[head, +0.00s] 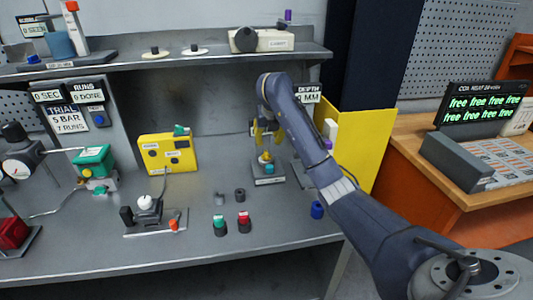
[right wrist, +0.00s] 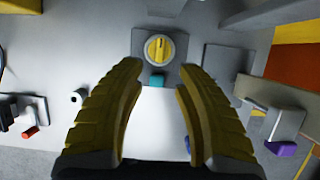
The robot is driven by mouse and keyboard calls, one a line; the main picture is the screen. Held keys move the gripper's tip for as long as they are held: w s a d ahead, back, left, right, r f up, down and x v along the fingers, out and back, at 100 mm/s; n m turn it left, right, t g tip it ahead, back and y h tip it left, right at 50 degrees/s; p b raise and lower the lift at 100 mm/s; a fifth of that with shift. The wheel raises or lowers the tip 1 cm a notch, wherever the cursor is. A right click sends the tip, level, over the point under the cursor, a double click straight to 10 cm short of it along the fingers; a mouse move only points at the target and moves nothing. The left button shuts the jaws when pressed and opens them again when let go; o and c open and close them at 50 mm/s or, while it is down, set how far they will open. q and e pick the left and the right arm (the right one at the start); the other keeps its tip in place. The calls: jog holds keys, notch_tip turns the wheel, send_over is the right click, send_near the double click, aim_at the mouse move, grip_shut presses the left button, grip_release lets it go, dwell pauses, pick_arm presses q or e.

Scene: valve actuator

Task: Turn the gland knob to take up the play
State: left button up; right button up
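A round yellow knob (head: 266,157) with a pale rim stands on a small grey base on the bench, with a teal block on its near side. I take it for the gland knob. In the right wrist view the knob (right wrist: 159,48) shows a dark line across its face and lies beyond the fingertips, between their lines. My right gripper (head: 267,138) is above the knob, pointing down, its yellow fingers apart. In the right wrist view the gripper (right wrist: 160,72) is open with nothing between the fingers. My left gripper is not in view.
A yellow box (head: 167,154), a small lever fixture (head: 150,207), green-topped (head: 220,224) and red-topped (head: 244,221) pieces stand left of the knob. A blue cap (head: 317,210) lies right, near my arm. A shelf (head: 130,63) runs behind. Bare bench surrounds the small pieces.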

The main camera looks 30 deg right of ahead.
aim_at(267, 153)
jog(key=x, duration=0.9)
jog(key=shift+f, duration=0.1)
jog(key=shift+o, duration=0.4)
grip_shut()
